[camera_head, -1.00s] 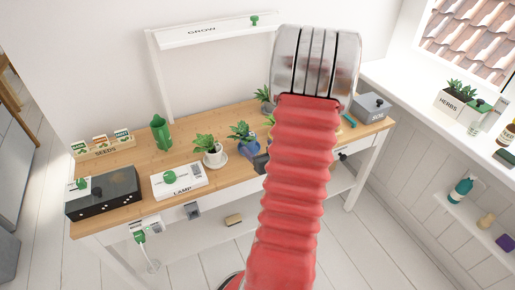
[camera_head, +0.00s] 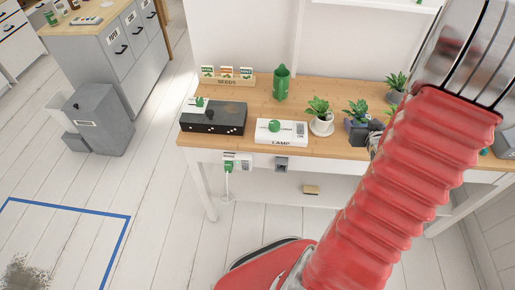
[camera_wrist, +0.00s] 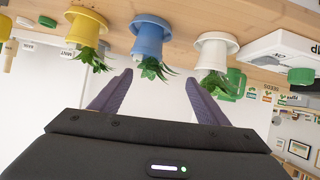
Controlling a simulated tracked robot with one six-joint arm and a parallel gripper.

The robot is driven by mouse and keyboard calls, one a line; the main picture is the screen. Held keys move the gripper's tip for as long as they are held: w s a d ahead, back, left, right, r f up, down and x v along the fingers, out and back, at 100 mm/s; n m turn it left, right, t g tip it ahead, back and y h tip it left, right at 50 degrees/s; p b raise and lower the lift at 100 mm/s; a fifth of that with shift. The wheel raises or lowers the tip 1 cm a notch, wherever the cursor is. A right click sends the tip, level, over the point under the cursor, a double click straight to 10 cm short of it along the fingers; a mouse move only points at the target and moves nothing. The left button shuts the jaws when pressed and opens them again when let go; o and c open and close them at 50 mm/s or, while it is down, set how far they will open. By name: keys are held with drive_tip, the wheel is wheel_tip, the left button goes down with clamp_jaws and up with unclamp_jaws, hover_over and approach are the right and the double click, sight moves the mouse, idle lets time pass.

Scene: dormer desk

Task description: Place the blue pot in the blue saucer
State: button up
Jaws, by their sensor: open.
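The blue pot (camera_wrist: 149,42) with a leafy plant shows upside down in the wrist view, standing on the desk. In the head view the blue pot (camera_head: 352,133) is partly covered by the dark end of my arm. My gripper (camera_wrist: 157,78) is open and empty, its two purple-grey fingers pointing towards the pot. The plant's leaves show between the fingertips, and the pot looks beyond them.
A white pot (camera_wrist: 213,52) and a yellow pot (camera_wrist: 86,28) stand either side of the blue pot.

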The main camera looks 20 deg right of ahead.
drive_tip(key=w+a+r+n+g+y, duration=0.1)
drive_tip(key=w+a+r, duration=0.1)
drive_tip(key=a+r, duration=0.6)
drive_tip(key=w+a+r+n+g+y, duration=0.1)
drive_tip(key=w+a+r+g, duration=0.3)
drive_tip(key=a, duration=0.8)
drive_tip(key=s+a+r+n+y, duration=0.1)
drive_tip(key=s+a+r+y, duration=0.1)
drive_tip(key=s+a, duration=0.5)
drive_tip(key=s+a+r+n+y, duration=0.2)
drive_tip(key=s+a, duration=0.5)
drive_tip(key=a, duration=0.8)
drive_tip(key=shift+a+r+n+y, duration=0.25)
drive_tip(key=shift+r+n+y, duration=0.05)
drive_tip(key=shift+r, duration=0.45)
